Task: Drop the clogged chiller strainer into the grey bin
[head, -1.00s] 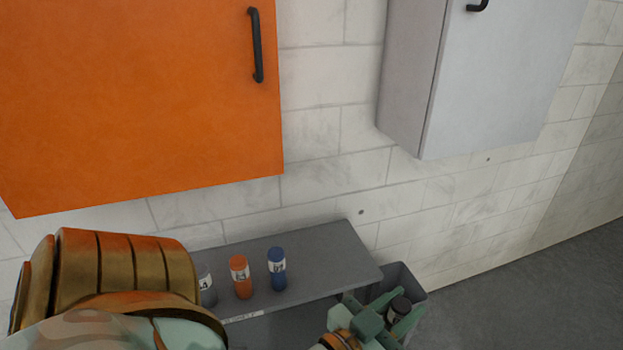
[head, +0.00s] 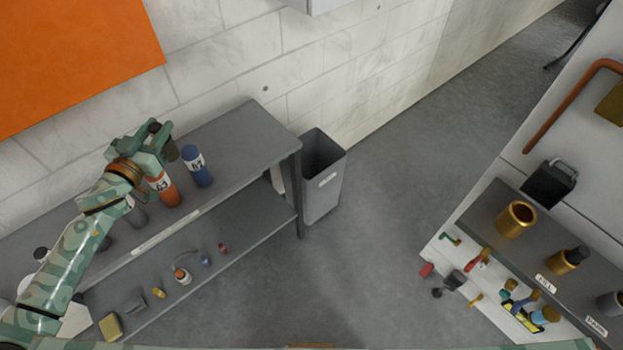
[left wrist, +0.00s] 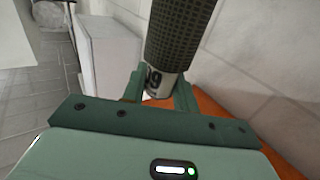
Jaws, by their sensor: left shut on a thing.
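The clogged strainer is a dark mesh cylinder with a white label, seen large in the left wrist view (left wrist: 180,35). My left gripper (head: 157,146) is shut on it, with one finger on each side of the labelled end. In the head view the strainer (head: 170,150) is mostly hidden by the fingers. It is held by the wall, overlapping the back of the shelf's top in the picture. The grey bin (head: 322,196) stands on the floor beyond the shelf's right end, apart from the gripper. It is open-topped, with a dark interior. My right gripper is not in view.
A grey shelf (head: 245,130) carries a blue (head: 198,168), an orange (head: 163,190) and a grey cylinder (head: 135,213) close by the gripper. Small items lie on its lower level. A bench (head: 480,205) with brass parts stands at right. The floor between is clear.

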